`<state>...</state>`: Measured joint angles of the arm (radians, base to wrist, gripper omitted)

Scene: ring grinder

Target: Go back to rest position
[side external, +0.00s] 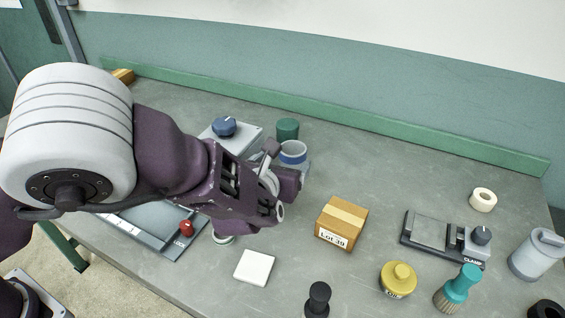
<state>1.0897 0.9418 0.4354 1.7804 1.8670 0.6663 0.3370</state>
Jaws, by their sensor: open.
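My gripper (276,182) is at the end of my dark purple arm, over the middle-left of the grey bench. It is open, and I see nothing held in it. It hides part of the bench and part of a grey holder with a blue-and-white ring-shaped top (293,152) just behind it. My arm reaches in from the left side of the view.
A cardboard box (341,222) marked Lot 39 stands right of my gripper. A white square (254,267) lies in front. A blue-knobbed unit (224,127) and green cylinder (287,129) stand behind. A clamp device (445,240), yellow weight (398,280) and teal brush (458,288) are right.

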